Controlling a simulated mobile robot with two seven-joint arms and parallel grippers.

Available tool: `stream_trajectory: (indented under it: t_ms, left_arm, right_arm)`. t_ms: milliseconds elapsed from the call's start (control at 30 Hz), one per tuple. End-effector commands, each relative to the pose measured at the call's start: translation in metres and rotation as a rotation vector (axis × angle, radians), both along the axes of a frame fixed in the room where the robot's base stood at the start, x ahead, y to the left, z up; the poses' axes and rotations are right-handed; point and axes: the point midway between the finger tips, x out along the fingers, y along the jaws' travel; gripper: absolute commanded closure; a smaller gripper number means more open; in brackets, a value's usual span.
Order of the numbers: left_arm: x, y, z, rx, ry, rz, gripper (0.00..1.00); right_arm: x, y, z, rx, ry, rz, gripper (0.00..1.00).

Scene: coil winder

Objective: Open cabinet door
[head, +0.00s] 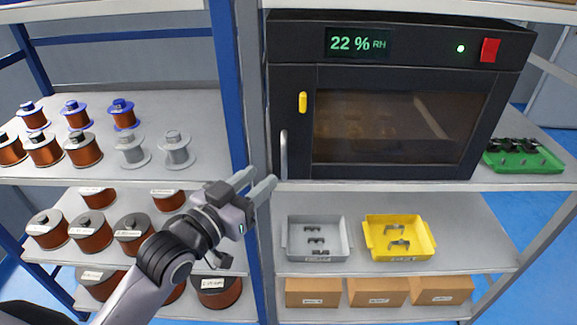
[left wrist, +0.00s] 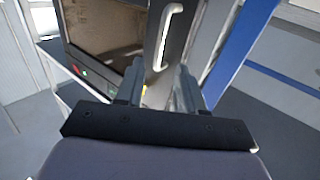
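The cabinet (head: 400,22) is a black box with a "22 % RH" display, standing on the right-hand shelf. Its dark-glass door (head: 400,120) looks closed. A silvery vertical handle (head: 283,155) is at the door's lower left; the handle also shows in the left wrist view (left wrist: 165,36), ahead of the fingertips. My left gripper (head: 260,180) is open and empty, just below and left of the handle; its fingers (left wrist: 158,82) are apart in the wrist view, and no contact with the handle shows. My right gripper is not in view.
A yellow latch-like piece (head: 303,102) and red switch (head: 489,50) are on the cabinet. A blue post (head: 228,90) stands left of it. Wire spools (head: 82,150) fill the left shelves. Grey (head: 291,240) and yellow (head: 372,240) trays sit below; a green tray (head: 530,161) is right.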

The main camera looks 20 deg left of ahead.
Motion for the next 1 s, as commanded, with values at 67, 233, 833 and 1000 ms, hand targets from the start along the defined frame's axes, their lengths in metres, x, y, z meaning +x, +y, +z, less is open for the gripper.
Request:
stream_trajectory:
  t_ms: [67, 233, 833, 1000]
  left_arm:
    - [0.002, -0.001, 0.004, -0.001, -0.007, -0.002, 0.62]
    - [0.015, -0.004, 0.005, -0.001, -0.008, -0.002, 0.62]
    - [0.068, -0.022, 0.004, -0.001, -0.007, -0.002, 0.62]
    - [0.069, -0.022, 0.003, -0.001, -0.006, -0.002, 0.62]
  right_arm:
    - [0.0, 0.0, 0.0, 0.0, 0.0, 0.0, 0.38]
    - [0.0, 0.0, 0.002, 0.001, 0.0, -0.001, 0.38]
    - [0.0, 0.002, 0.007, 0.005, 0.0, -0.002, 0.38]
    - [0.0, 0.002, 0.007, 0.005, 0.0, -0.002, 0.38]
